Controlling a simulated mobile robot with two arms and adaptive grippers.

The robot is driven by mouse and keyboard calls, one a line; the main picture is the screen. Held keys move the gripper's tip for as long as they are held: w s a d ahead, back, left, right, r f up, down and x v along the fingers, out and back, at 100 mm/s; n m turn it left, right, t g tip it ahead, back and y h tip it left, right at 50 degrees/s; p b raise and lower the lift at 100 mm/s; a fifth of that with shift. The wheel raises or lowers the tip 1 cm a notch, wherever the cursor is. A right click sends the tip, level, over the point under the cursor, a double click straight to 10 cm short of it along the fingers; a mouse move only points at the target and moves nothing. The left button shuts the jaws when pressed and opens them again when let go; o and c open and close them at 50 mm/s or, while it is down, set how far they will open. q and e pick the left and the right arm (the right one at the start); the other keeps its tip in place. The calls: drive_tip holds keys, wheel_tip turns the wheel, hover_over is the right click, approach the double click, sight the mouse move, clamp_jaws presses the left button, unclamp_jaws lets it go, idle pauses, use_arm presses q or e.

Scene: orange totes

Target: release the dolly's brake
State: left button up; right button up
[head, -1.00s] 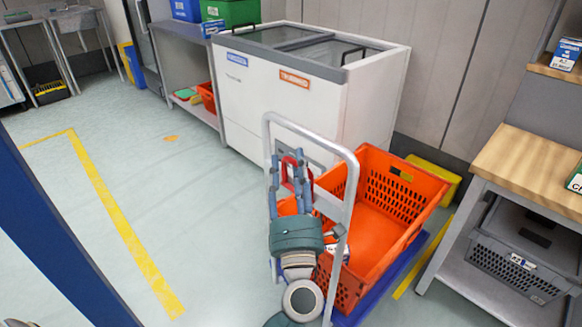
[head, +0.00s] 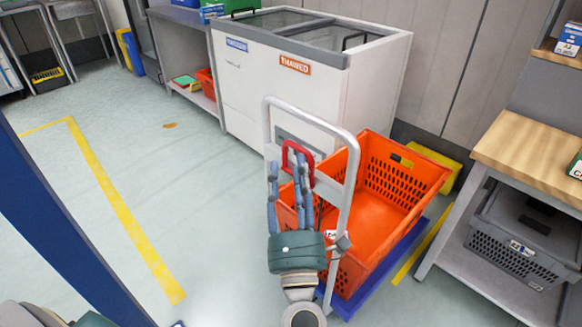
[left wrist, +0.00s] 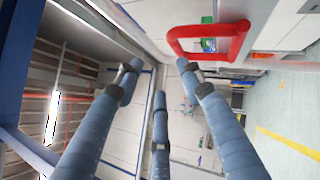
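The dolly is a blue platform (head: 400,262) with a tall grey push handle (head: 345,215). A red U-shaped lever (head: 298,144) sits at the handle's frame, and it shows large at the upper right of the left wrist view (left wrist: 240,42). My left gripper (head: 286,172) is in front of the handle with its blue fingers pointing up, close to the lever. In the left wrist view its fingers (left wrist: 160,85) are spread with nothing between them, and the lever is beyond the right fingertip. I cannot tell whether they touch. My right gripper is not in view.
An orange crate (head: 432,180) rides on the dolly. A white chest freezer (head: 250,100) stands behind it. A wood-topped workbench (head: 530,155) with a grey crate (head: 515,250) below is close on the right. The floor to the left is clear, with a yellow line (head: 120,210).

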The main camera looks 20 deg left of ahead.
use_arm(q)
drive_tip(key=s+d+b, duration=0.1)
drive_tip(key=s+d, duration=0.1)
drive_tip(key=s, duration=0.3)
drive_tip(key=shift+s+d+f, duration=0.15)
drive_tip(key=shift+s+f, duration=0.15)
drive_tip(key=shift+f, duration=0.15)
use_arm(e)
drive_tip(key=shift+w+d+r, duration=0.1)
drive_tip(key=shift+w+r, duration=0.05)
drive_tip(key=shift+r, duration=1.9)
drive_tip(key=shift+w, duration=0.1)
use_arm(q)
drive_tip(key=v, duration=1.2)
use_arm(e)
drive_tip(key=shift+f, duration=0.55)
